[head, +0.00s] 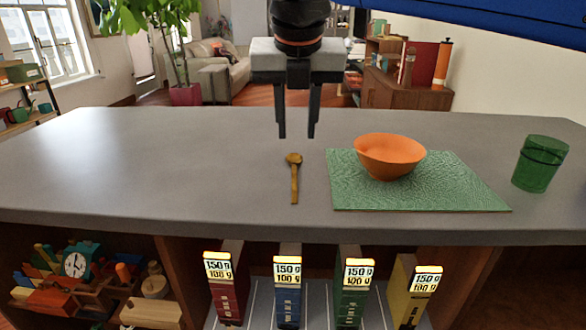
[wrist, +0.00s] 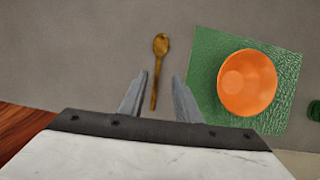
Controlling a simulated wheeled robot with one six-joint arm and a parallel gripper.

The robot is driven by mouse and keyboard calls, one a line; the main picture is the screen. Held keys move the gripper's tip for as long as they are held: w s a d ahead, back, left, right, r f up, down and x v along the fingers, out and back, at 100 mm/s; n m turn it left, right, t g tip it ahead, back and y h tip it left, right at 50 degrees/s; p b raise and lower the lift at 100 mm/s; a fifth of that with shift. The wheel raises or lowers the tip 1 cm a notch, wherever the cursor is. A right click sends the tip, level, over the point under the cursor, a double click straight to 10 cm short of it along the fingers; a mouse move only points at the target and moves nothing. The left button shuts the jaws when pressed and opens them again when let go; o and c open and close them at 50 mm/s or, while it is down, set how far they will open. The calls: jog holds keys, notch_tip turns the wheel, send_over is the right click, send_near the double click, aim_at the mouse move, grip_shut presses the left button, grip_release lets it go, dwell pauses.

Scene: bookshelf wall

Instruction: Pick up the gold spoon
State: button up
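The gold spoon (head: 294,180) lies on the grey counter, its bowl toward the far side and its handle toward the near edge. It also shows in the wrist view (wrist: 158,66), where its handle end lies between my two fingers in the picture. My gripper (head: 297,136) hangs above the counter, pointing down, with its fingers apart and nothing between them. In the head view the fingertips are above and beyond the spoon's bowl, apart from it. My gripper shows in the wrist view (wrist: 156,76) with a clear gap between the fingers.
An orange bowl (head: 390,155) stands on a green mat (head: 455,195) right of the spoon. A green glass (head: 540,163) stands farther right. The counter (head: 150,160) left of the spoon is clear. Shelves with a clock, toys and labelled boxes are below the counter's front edge.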

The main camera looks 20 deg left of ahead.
aim_at(294, 165)
jog(key=x, duration=0.4)
jog(key=shift+w+f, duration=0.1)
jog(key=shift+a+x, duration=0.2)
jog(key=shift+x, duration=2.5)
grip_shut()
